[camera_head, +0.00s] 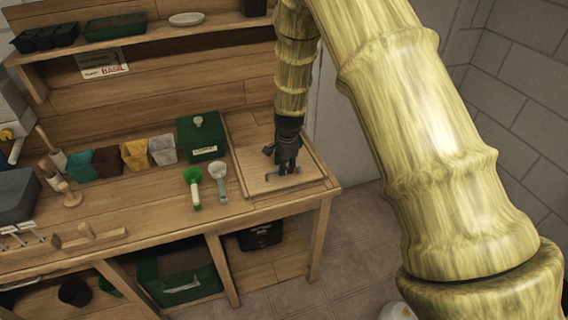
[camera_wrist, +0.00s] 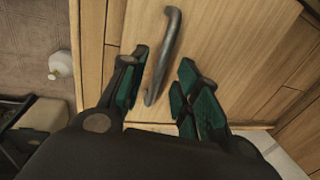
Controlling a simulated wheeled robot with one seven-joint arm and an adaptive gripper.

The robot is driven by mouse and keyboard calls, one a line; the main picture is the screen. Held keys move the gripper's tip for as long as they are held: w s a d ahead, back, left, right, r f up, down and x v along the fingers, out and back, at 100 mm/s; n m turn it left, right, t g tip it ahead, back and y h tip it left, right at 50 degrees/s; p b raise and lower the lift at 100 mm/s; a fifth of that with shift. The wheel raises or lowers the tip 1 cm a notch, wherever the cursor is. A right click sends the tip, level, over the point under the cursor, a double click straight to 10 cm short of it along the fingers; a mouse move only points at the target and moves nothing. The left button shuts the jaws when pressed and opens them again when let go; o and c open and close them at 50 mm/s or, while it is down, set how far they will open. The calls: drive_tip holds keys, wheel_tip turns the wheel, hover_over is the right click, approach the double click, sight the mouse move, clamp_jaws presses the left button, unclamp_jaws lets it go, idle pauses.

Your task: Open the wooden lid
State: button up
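The wooden lid (camera_head: 248,165) is a flat panel set into the right end of the wooden bench top, and it lies closed. It fills much of the wrist view (camera_wrist: 235,45). A grey metal bar handle (camera_wrist: 165,52) is fixed on the lid; in the head view the handle (camera_head: 270,177) shows near the lid's front edge. My gripper (camera_head: 284,170) is above the lid at the handle. In the wrist view my gripper (camera_wrist: 160,75) is open, its green-padded fingers on either side of the handle's near end, with gaps between. Contact with the handle is not visible.
A green box (camera_head: 201,138) stands left of the lid. A green brush (camera_head: 193,187) and a pale round-headed tool (camera_head: 219,180) lie left of the lid. Colored pouches (camera_head: 135,154) stand farther left. A shelf (camera_head: 150,35) runs above the bench; a white wall is behind the right end.

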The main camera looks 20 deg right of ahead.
drive_tip(key=shift+f, duration=0.35)
clamp_jaws()
